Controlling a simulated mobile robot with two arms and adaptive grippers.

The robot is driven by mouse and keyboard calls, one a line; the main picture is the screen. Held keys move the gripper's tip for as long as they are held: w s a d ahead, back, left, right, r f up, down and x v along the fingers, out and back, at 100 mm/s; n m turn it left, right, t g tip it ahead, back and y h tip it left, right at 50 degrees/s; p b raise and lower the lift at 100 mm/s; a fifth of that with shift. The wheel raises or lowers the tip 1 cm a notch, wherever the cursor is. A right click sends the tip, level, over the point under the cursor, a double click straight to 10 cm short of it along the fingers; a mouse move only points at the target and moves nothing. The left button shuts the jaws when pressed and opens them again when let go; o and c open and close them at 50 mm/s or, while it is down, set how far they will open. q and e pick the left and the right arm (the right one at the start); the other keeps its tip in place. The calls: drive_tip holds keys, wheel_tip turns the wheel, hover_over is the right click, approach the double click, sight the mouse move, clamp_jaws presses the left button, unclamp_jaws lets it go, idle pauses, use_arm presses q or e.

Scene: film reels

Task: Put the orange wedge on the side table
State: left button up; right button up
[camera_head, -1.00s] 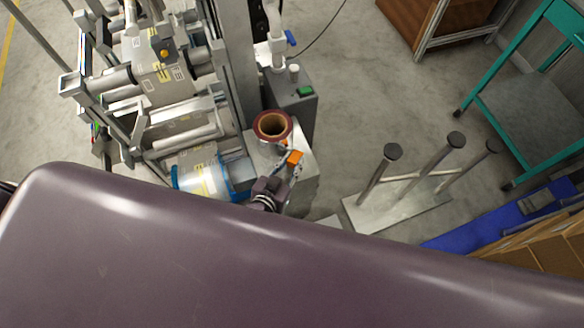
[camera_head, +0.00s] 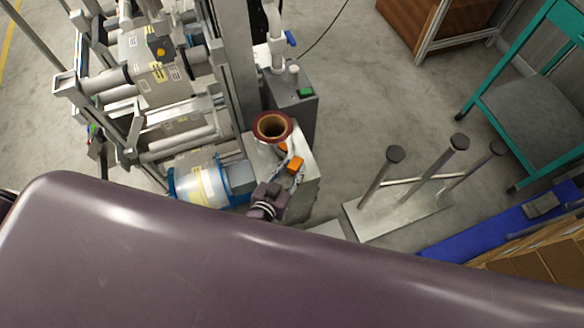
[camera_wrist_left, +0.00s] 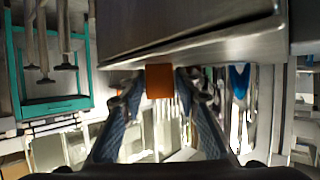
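The small orange wedge (camera_head: 296,164) shows beside the metal-topped stand, below the reel core. My left gripper (camera_head: 288,172) reaches up to it from below. In the left wrist view the wedge (camera_wrist_left: 160,81) sits between the two fingertips (camera_wrist_left: 160,88), which look closed on its sides. A metal edge lies just above it in that view. A teal-framed table (camera_head: 530,110) with a grey shelf stands at the right; I cannot tell whether it is the side table. It also shows in the left wrist view (camera_wrist_left: 50,104). My right gripper is not in view.
A dark red reel with a tan core (camera_head: 272,126) sits on the metal stand (camera_head: 308,160). A roll machine (camera_head: 160,100) fills the left. A metal base with upright posts (camera_head: 400,207) and a blue strip (camera_head: 470,232) lie to the right.

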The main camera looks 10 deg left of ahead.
use_arm(q)
drive_tip(key=v, duration=1.2)
drive_tip(key=shift+r+p, duration=0.2)
drive_tip(key=shift+p, duration=0.2)
drive_tip(key=s+a+f+g, duration=0.2)
drive_tip(key=s+f, duration=0.3)
drive_tip(key=f, duration=0.4)
drive_tip(key=s+a+f+g, duration=0.2)
drive_tip(key=s+f+g, duration=0.2)
drive_tip(key=f, duration=0.5)
drive_tip(key=s+a+f+g+y, duration=0.1)
drive_tip(key=s+a+f+g, duration=0.1)
drive_tip(key=s+f, duration=0.6)
drive_tip(key=shift+s+f+m+g, duration=0.3)
drive_tip(key=shift+f+g, duration=0.1)
drive_tip(key=shift+f, duration=0.15)
drive_tip(key=shift+o, duration=0.3)
drive_tip(key=s+a+f+g+y, duration=0.1)
drive_tip(key=s+a+f+g, duration=0.2)
drive_tip(key=s, duration=0.7)
wheel_tip(320, 180, down, 2)
drive_tip(key=shift+a+y, duration=0.3)
drive_tip(key=shift+a, duration=0.65)
drive_tip(key=shift+s+g, duration=0.25)
drive_tip(key=shift+g, duration=0.05)
